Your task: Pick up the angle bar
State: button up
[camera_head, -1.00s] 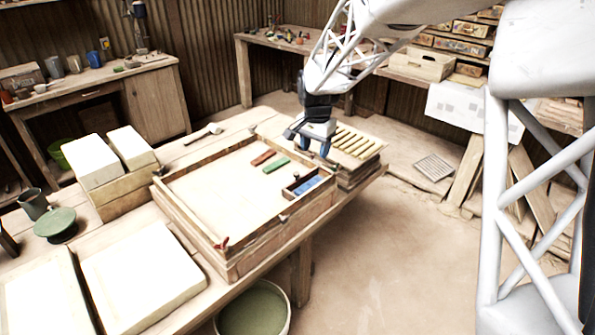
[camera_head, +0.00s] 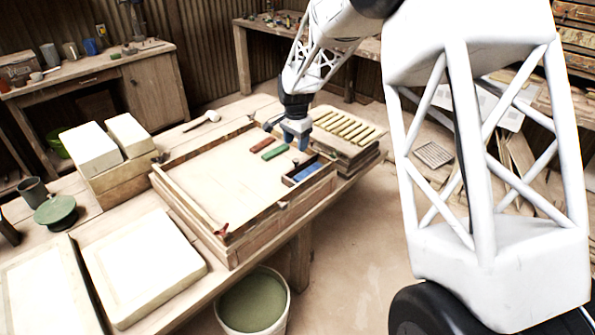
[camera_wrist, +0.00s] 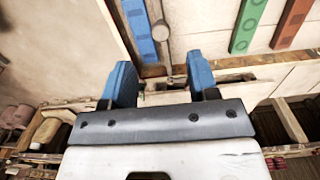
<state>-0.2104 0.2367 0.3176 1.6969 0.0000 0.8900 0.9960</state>
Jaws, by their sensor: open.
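My gripper (camera_head: 296,145) is open and empty over the far right corner of the wooden press frame (camera_head: 262,225). In the wrist view its blue fingers (camera_wrist: 160,70) stand apart with nothing between them. A red bar (camera_head: 259,144) and a green bar (camera_head: 275,153) lie on the pale bed inside the frame, left of the gripper. A blue bar (camera_head: 308,171) lies in a small wooden compartment at the frame's right side. The wrist view shows the blue bar (camera_wrist: 140,35), green bar (camera_wrist: 247,25) and red bar (camera_wrist: 290,22) beyond the fingers. I cannot tell which piece is the angle bar.
A stack topped with several yellowish strips (camera_head: 345,128) stands right of the frame. White blocks (camera_head: 92,150) and a green turntable (camera_head: 56,212) are at the left. A pale slab (camera_head: 145,265) lies in front. A bucket (camera_head: 254,305) stands on the floor. The bed's middle is clear.

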aim_at(296, 159)
jog(key=shift+f, duration=1.3)
jog(key=shift+f, duration=2.6)
jog(key=shift+w, duration=0.1)
grip_shut()
